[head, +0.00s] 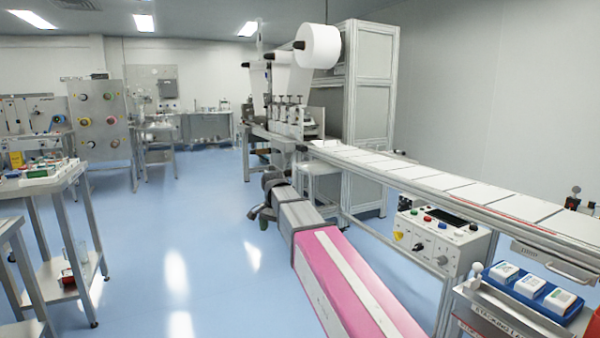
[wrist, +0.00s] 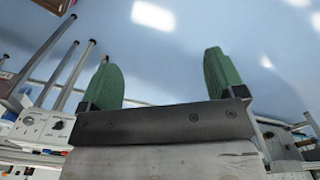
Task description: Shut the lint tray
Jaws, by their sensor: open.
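A shallow grey tray front with a bar handle (head: 568,264) sits under the conveyor edge at the far right of the head view. It looks like the lint tray, but its label is too small to read. It appears to stick out a little; how far is unclear. My gripper (wrist: 160,62) is open and empty in the wrist view, its two green fingers wide apart. In the head view my pink and grey arm reaches forward over the floor, and my gripper is at its far end, well away from the tray and left of the conveyor.
The conveyor (head: 440,178) with white sheets runs along the right. A control box (head: 436,238) hangs below it. A blue bin with small boxes (head: 530,290) stands below the tray. A steel table (head: 45,185) is at left. The blue floor between is clear.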

